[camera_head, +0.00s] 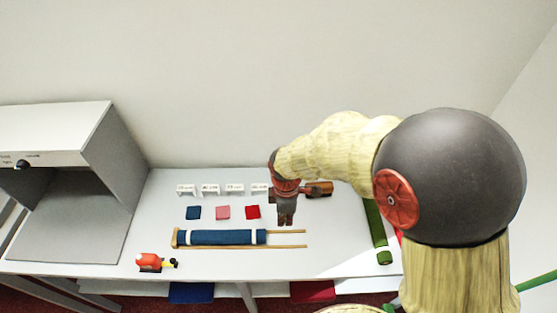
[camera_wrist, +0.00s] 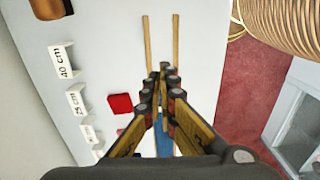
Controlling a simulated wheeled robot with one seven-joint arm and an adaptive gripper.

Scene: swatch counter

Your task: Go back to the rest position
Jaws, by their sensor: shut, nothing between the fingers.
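My gripper (camera_head: 287,222) is shut and empty, pointing down above the counter (camera_head: 335,240). In the head view it hangs right of the red swatch (camera_head: 253,212), over the bare right part of a wooden rack. In the wrist view my gripper (camera_wrist: 164,70) has its fingertips together between the two wooden rails (camera_wrist: 147,45). A blue fabric roll (camera_head: 215,237) lies on the rack to its left. The red swatch also shows in the wrist view (camera_wrist: 120,103).
A blue swatch (camera_head: 193,212) and a pink swatch (camera_head: 223,212) lie left of the red one. Small white length signs (camera_head: 210,188) stand behind. A grey booth (camera_head: 115,150) is at left, a red tool (camera_head: 150,261) at front left. A green roll (camera_head: 375,225) lies at right.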

